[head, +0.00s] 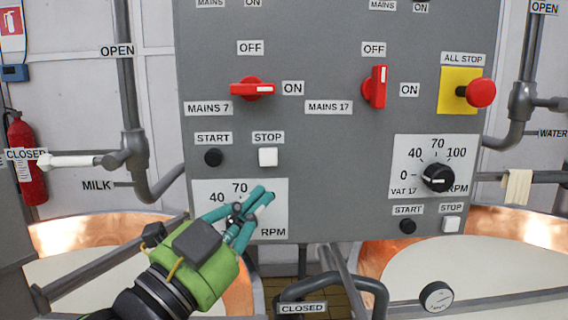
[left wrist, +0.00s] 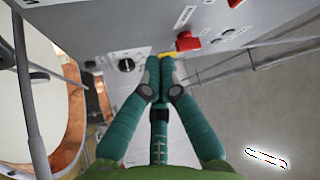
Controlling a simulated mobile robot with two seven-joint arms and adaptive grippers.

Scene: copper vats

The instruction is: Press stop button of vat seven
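The stop button of vat seven (head: 268,157) is a white square button under a STOP label on the grey control panel (head: 320,140), right of the black start button (head: 213,157). My left gripper (head: 263,193) has teal fingers and a green body. Its fingertips are together and empty, just below the stop button in the head view and in front of the vat seven dial (head: 205,211), partly hiding it. How far they are from the panel is hard to tell. In the left wrist view the fingertips (left wrist: 160,60) also meet. My right gripper is not in view.
The red mains 7 switch (head: 252,89) sits above, pointing to ON. The red mains 17 switch (head: 375,86), red all-stop button (head: 481,92), vat 17 dial (head: 437,178) and second white stop button (head: 451,224) are to the right. Pipes and copper vats (head: 455,270) lie below.

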